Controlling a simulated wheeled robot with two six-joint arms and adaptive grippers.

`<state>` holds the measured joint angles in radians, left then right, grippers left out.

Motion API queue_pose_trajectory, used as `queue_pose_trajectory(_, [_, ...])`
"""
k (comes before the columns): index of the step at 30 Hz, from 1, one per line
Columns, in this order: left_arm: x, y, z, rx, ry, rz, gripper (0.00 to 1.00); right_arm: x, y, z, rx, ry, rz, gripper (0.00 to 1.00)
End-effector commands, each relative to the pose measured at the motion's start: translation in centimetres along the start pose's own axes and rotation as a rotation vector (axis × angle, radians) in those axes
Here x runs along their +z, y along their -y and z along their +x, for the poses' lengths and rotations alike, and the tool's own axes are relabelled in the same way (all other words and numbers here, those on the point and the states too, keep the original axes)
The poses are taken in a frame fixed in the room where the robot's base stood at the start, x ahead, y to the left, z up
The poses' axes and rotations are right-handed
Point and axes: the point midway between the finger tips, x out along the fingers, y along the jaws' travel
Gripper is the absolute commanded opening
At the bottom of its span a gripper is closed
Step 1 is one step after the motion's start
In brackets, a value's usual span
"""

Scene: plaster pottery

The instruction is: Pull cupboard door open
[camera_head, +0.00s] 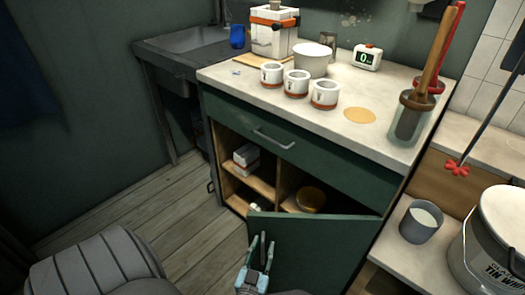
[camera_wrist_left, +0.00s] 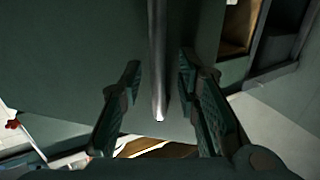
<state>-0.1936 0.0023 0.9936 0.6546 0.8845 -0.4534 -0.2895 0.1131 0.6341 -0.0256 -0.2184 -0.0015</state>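The green cupboard door (camera_head: 325,248) stands partly open in the head view, swung out from its right side, with its free edge at the left. My left gripper (camera_head: 262,243) is in front of the door near that free edge, fingers pointing at it. In the left wrist view, a grey bar handle (camera_wrist_left: 157,70) runs between the two fingers of the open gripper (camera_wrist_left: 162,66), with a gap on each side. The handle is hard to make out in the head view. My right gripper is not in view.
The cupboard's shelves hold small boxes (camera_head: 246,156) and a round brown item (camera_head: 311,199). A closed drawer (camera_head: 290,150) sits above. The worktop carries several mugs (camera_head: 297,84). A grey cup (camera_head: 421,222) and a large tin (camera_head: 490,245) stand at right. Plank floor (camera_head: 135,200) is clear at left.

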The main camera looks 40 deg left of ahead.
Motion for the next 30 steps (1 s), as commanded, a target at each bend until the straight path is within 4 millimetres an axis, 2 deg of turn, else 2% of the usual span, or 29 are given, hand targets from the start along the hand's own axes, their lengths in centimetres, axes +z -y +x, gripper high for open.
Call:
queue_pose_trajectory(9, [-6.6,0.0,-0.1,0.004,-0.001,-0.004,0.30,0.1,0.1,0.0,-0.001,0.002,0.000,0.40])
queue_pose_trajectory(12, [-8.2,0.1,-0.1,0.002,0.000,-0.002,0.30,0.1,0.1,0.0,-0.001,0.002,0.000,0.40])
queue_pose_trajectory(21, [-8.8,0.0,0.0,0.003,0.001,0.000,0.30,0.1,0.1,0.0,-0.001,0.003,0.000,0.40])
queue_pose_trajectory(23, [-8.8,-0.1,0.0,0.009,0.003,0.000,0.20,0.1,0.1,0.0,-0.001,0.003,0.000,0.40])
queue_pose_trajectory(26, [-7.7,-1.7,-0.2,0.093,0.040,0.009,0.04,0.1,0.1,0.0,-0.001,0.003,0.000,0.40])
queue_pose_trajectory(27, [-6.6,-3.0,-0.4,0.163,0.080,0.018,0.00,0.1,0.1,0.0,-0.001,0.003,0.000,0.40])
queue_pose_trajectory(28, [-5.1,-4.1,-0.9,0.228,0.131,0.033,0.00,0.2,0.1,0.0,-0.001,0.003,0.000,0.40])
queue_pose_trajectory(29, [-2.6,-4.9,-1.7,0.292,0.205,0.059,0.00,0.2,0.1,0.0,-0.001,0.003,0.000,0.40])
queue_pose_trajectory(30, [1.9,-5.0,-3.3,0.346,0.322,0.104,0.00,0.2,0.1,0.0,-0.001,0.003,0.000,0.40])
